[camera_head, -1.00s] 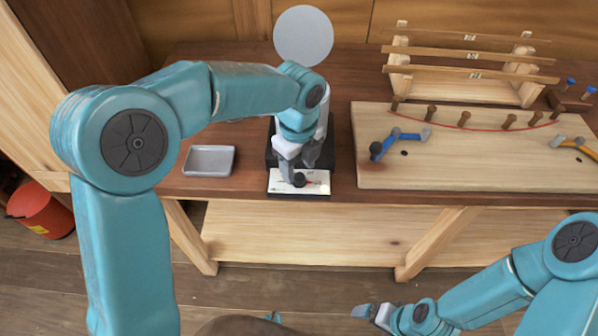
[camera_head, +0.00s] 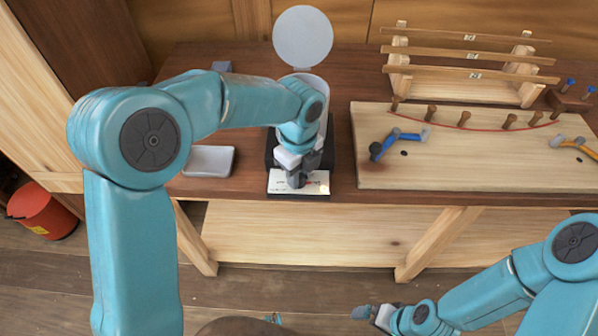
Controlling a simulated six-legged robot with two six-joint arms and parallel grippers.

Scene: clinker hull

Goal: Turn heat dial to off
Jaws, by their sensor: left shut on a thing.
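The heat dial is on the white front panel (camera_head: 318,183) of a dark-based device on the bench. My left gripper (camera_head: 297,183) is shut on the dial at the panel, and its fingers hide the dial and part of the panel's markings. A white cylinder with a raised round grey lid (camera_head: 303,36) stands behind the gripper, partly hidden by my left arm. My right gripper (camera_head: 372,311) is low at the bottom of the view, away from the bench; whether its fingers are open is unclear.
A grey tray (camera_head: 208,161) lies left of the device. To the right, a wooden board (camera_head: 450,170) carries pegs, a bent strip and blue and orange clamps. A rack (camera_head: 470,90) with thin planks stands behind it. A red bucket (camera_head: 40,211) is on the floor.

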